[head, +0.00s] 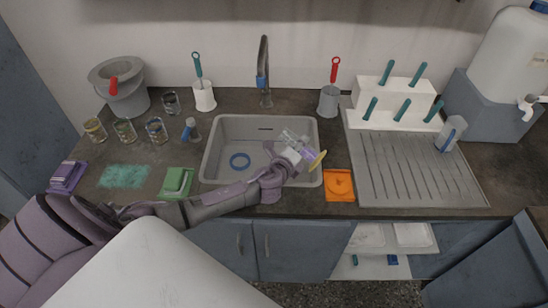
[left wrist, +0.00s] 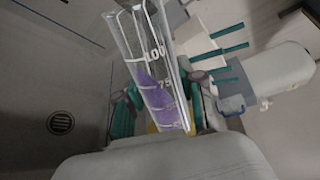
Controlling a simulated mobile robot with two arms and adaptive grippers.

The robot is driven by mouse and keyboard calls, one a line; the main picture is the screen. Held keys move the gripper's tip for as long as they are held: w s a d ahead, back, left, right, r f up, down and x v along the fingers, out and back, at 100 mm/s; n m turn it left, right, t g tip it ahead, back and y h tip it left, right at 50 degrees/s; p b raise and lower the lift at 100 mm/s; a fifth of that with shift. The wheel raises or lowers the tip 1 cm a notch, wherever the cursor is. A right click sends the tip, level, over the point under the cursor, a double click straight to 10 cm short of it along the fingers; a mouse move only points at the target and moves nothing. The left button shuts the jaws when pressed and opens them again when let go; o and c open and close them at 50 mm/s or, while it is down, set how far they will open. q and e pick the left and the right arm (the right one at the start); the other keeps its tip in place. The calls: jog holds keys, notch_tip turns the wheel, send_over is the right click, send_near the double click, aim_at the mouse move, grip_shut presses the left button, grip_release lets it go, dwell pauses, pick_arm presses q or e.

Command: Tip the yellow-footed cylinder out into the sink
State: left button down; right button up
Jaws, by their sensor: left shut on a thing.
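The yellow-footed cylinder (head: 305,152) is a clear graduated tube with purple contents, held above the right part of the sink (head: 214,148). It leans, with its yellow foot to the lower right and its mouth to the upper left. My left gripper (head: 292,156) is shut on it. In the left wrist view the cylinder (left wrist: 150,65) shows white markings, and purple fills its lower part; the foot is mostly hidden. The gripper's fingers (left wrist: 165,100) flank the tube there. The sink drain (left wrist: 61,122) shows at the left of that view. My right gripper is not in view.
An orange item (head: 339,185) and a ribbed drainboard (head: 415,170) lie to the right. A green item (head: 177,181) lies left of the sink, with several jars beyond.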

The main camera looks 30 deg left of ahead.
pick_arm(q)
jog(key=shift+f, duration=0.1)
dwell(0.3)
jog(key=shift+a+f+n+h+b, duration=0.2)
jog(key=shift+a+f+n+b, duration=0.1)
jog(key=shift+f+n+b, duration=0.25)
jog(key=shift+a+f+n+h+b, duration=0.2)
jog(key=shift+a+f+n+b, duration=0.2)
jog(key=shift+b, duration=0.25)
jog(key=shift+f+n+h, duration=0.35)
jog(key=shift+n+h, duration=0.05)
jog(key=shift+n, duration=0.45)
dwell(1.0)
